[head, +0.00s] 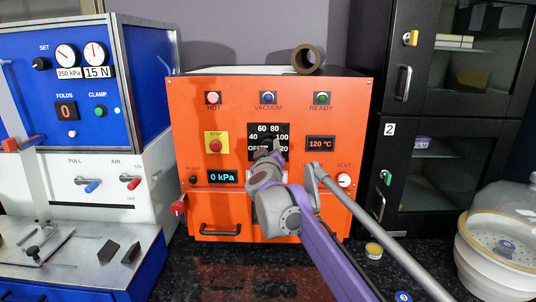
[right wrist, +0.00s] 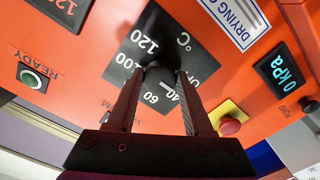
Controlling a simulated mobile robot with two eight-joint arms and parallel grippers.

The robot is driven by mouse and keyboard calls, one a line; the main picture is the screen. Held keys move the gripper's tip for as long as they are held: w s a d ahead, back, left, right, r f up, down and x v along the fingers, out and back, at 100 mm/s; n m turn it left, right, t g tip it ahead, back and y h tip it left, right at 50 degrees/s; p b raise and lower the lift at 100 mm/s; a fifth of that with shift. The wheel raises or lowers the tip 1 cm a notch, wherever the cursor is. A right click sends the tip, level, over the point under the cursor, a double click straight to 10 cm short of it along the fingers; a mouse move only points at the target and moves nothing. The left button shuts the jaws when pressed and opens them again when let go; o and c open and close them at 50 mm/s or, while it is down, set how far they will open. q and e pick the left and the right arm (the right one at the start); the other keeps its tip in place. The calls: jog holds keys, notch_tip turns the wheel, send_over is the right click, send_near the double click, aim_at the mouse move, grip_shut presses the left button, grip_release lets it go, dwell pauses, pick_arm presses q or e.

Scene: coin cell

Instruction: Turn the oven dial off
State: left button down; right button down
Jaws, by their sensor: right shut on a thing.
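The orange oven (head: 350,110) stands in the middle, with a black dial plate (head: 254,130) marked with temperatures and OFF. In the right wrist view the round black dial (right wrist: 157,72) sits at the centre of this plate. My right gripper (head: 270,149) comes up from below right and covers part of the plate. In the right wrist view its fingertips (right wrist: 160,76) are shut on the dial from both sides. A short light mark shows beside the dial near 40 and 60; I cannot tell the exact setting. The display (head: 320,144) reads 120 °C. My left gripper is out of view.
A yellow plate with a red STOP button (head: 216,145) is left of the dial. A brown ring (head: 308,58) lies on the oven. A blue and white press (head: 80,190) stands left, a black cabinet (head: 455,150) right. A white basin (head: 500,245) is at the far right.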

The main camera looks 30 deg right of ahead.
jog(key=shift+n+b, duration=0.9)
jog(key=shift+n, duration=1.3)
jog(key=shift+r, duration=0.1)
jog(key=shift+c, duration=1.4)
grip_release()
jog(key=v, duration=1.1)
jog(key=shift+d, duration=0.1)
